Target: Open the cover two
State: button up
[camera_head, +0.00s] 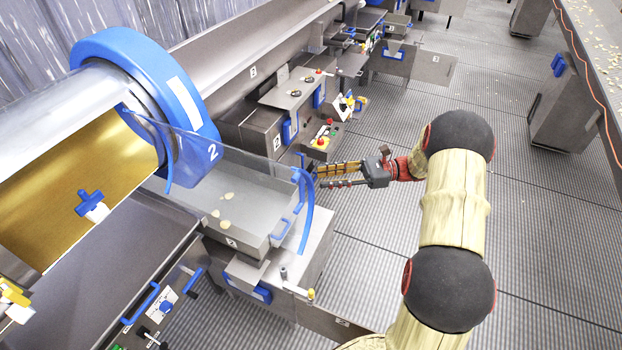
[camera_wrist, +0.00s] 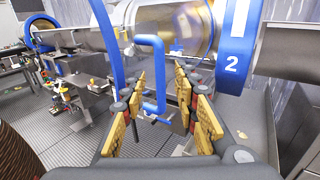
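Cover two is a clear curved panel with blue edge strips (camera_head: 308,218), in front of the drum with the blue ring marked 2 (camera_head: 180,100). The ring also shows at upper right in the wrist view (camera_wrist: 235,50). A blue strip of the cover (camera_wrist: 107,40) and a blue loop handle (camera_wrist: 160,75) are close ahead in the wrist view. My gripper (camera_head: 318,177) is just right of the cover's right edge in the head view. In the wrist view its fingers (camera_wrist: 160,82) are spread, with the handle seen between them; I cannot tell whether they touch it.
A metal tray (camera_head: 250,185) with several pale chips lies below the cover. A control box with red buttons (camera_head: 322,140) stands behind the gripper. A dark metal cabinet (camera_head: 95,265) is at lower left. The ribbed floor (camera_head: 375,235) to the right is mostly clear.

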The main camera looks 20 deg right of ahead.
jog(key=shift+v, duration=2.15)
jog(key=s+a+f+n+g+h+b, duration=0.3)
jog(key=s+a+f+n+g+h, duration=0.15)
jog(key=s+f+n+h, duration=0.5)
jog(key=s+a+n+t+h+b, duration=0.5)
jog(key=s+a+n+h+b, duration=0.3)
jog(key=b, duration=1.1)
jog(key=s+a+r+n, duration=0.1)
jog(key=s+a+n, duration=0.2)
jog(key=s+a, duration=0.2)
jog(key=shift+s+a+n, duration=0.15)
jog(key=shift+s+n, duration=0.2)
jog(key=shift+s, duration=0.85)
